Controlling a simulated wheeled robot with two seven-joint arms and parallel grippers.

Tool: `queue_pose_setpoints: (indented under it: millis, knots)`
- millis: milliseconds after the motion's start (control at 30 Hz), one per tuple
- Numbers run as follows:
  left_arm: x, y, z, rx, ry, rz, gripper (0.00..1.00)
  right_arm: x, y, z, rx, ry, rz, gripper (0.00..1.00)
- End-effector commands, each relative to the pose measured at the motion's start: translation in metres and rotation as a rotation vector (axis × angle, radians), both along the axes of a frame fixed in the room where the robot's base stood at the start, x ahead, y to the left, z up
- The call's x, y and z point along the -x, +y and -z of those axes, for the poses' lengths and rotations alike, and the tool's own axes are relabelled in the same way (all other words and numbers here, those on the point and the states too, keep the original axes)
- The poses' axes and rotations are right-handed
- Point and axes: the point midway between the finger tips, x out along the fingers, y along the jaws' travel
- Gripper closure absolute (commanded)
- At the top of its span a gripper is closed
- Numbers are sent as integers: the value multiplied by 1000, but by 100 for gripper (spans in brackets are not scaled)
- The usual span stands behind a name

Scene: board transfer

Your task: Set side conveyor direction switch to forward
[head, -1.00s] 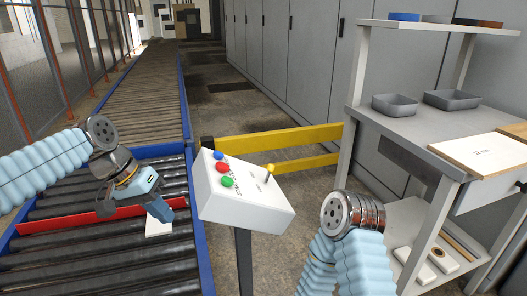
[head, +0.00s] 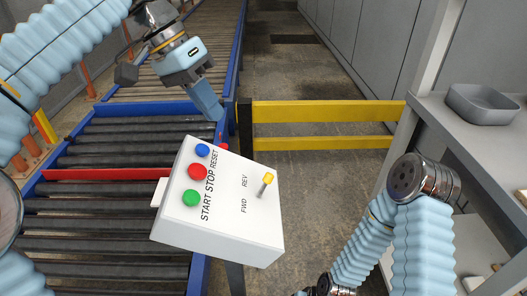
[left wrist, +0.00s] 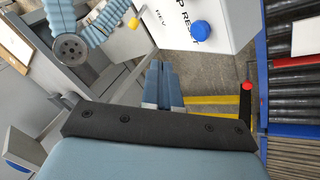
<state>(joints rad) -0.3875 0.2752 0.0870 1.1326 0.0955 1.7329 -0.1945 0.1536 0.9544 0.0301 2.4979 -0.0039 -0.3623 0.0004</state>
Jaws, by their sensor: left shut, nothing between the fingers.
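The white control box (head: 225,215) stands in the middle of the head view, with blue, red and green buttons. Its direction switch (head: 268,178) is a short lever with a yellow knob, beside the printed words REV and FWD. The lever leans up the picture, towards the REV side, but its exact setting is hard to judge. The yellow knob (left wrist: 135,22) also shows in the left wrist view. My left gripper (head: 212,112) is shut and empty, beyond the box and apart from the switch. Its closed fingers (left wrist: 162,66) show in the wrist view. My right gripper is out of view.
A roller conveyor (head: 115,225) with blue edges lies left of the box. A yellow barrier (head: 320,114) runs behind the box. A grey shelf unit (head: 445,120) with a grey bin (head: 482,103) stands right, near my right arm.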

Motion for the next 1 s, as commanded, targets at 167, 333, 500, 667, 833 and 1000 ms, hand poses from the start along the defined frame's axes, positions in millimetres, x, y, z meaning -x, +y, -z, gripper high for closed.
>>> queue_pose_setpoints:
  millis: [167, 333, 500, 667, 833, 1000]
  knots:
    - [0, -1, 2, 0, 0, -1, 100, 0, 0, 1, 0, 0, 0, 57]
    - [1, -8, 18, -1, 2, 0, 100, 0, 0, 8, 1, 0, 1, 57]
    - [3, -22, 50, -2, 4, 1, 100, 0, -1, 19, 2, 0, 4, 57]
    - [5, -38, 81, -2, 4, 1, 100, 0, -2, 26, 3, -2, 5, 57]
    - [16, -56, 94, 0, -1, 3, 100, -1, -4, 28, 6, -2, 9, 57]
    - [28, -69, 96, -1, 1, 0, 100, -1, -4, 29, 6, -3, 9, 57]
